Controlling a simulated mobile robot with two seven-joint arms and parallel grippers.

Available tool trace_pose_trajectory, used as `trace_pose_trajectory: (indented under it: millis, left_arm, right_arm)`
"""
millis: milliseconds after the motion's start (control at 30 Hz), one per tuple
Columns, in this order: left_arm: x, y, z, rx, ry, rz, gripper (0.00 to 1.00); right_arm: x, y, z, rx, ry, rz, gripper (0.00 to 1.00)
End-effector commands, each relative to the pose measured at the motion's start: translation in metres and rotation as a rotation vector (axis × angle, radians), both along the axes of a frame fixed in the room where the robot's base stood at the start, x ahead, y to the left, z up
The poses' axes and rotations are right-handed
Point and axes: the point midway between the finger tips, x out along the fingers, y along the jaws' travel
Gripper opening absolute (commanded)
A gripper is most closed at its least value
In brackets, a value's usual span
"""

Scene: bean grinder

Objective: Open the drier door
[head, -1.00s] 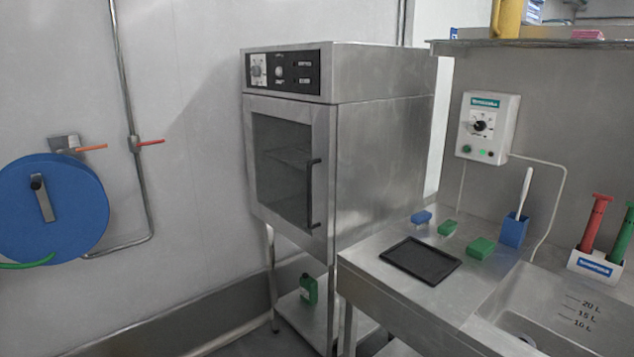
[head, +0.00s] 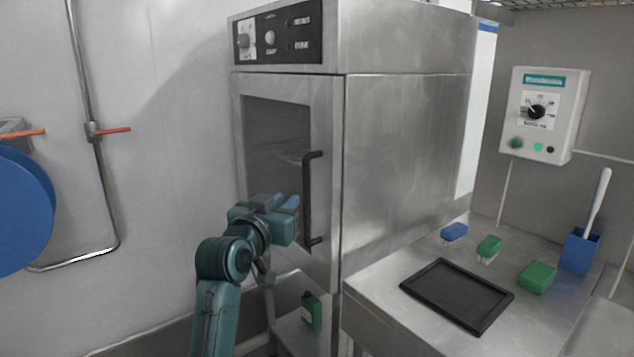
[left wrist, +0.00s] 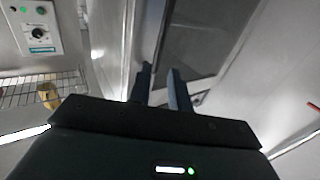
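The drier (head: 405,150) is a steel cabinet with a shut door (head: 268,90) that has a dark window (head: 268,150). A dark vertical bar handle (head: 308,185) runs along the door's right side. My left gripper (head: 285,204) is raised in front of the lower part of the door, just left of the handle in the head view. In the left wrist view its two fingers (left wrist: 160,88) are apart and point at the door, with the dark window (left wrist: 205,35) beyond. I cannot tell whether the handle lies between them. My right gripper is not in view.
A steel counter (head: 375,305) with a black tray (head: 457,294) and small blue and green brushes stands at right. A green bottle (head: 311,311) sits below the drier. A blue hose reel (head: 22,212) and a pipe (head: 88,90) are on the left wall.

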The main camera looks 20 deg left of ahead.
Motion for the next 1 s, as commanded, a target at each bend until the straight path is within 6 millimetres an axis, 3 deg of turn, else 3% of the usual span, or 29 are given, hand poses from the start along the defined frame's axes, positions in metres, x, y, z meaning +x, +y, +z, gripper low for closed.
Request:
trace_pose_trajectory:
  millis: [600,800,1000]
  left_arm:
    - [0.101,-0.008,0.001,-0.001,0.001,0.0,0.2]
    - [0.119,-0.009,0.0,0.001,0.001,0.0,0.2]
    - [0.124,-0.009,-0.001,0.001,0.001,0.001,0.2]
  right_arm:
    - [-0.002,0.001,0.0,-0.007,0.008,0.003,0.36]
    - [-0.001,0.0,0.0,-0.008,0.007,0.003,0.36]
    - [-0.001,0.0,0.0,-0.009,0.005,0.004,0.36]
